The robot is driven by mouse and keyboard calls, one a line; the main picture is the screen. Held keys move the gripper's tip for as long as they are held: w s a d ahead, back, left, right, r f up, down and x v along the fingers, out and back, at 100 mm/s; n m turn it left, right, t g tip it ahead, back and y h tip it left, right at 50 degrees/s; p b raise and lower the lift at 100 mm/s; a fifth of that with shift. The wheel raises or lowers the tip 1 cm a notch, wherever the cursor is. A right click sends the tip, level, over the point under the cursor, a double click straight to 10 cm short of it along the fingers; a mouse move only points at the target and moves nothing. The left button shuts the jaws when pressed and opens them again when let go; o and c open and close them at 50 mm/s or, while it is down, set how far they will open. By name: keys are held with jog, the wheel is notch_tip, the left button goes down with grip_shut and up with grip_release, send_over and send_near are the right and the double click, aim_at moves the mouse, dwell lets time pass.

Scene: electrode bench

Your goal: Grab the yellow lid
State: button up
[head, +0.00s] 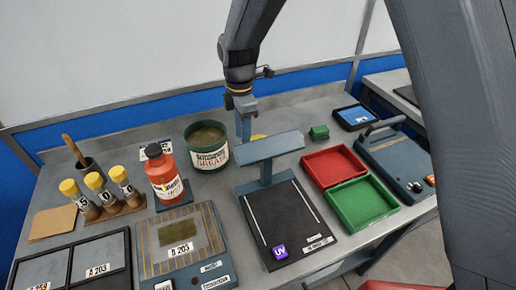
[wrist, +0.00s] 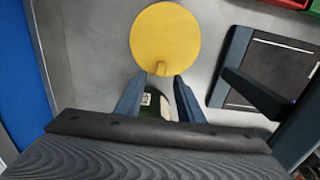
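The yellow lid (wrist: 165,38) is a flat round disc on the grey bench, with a small tab at its edge facing my gripper. In the head view only a sliver of the lid (head: 258,137) shows, behind the stand and beside my gripper (head: 243,128). In the wrist view my gripper (wrist: 160,78) is open, with its two blue-grey fingers apart and nothing held. The lid's tab appears near the gap between the fingertips. I cannot tell the height between fingertips and lid.
The open green grease can (head: 207,147) stands left of my gripper. A dark UV stand (head: 270,148) is close in front. A red tray (head: 333,166), a green tray (head: 361,202) and a small green block (head: 319,132) lie right. An orange bottle (head: 163,178) stands left.

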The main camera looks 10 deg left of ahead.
jog(key=shift+s+f+p, duration=0.1)
jog(key=shift+f+p, duration=0.4)
jog(key=shift+f, duration=1.45)
jog(key=shift+c, duration=0.4)
grip_shut()
jog(key=shift+r, duration=0.1)
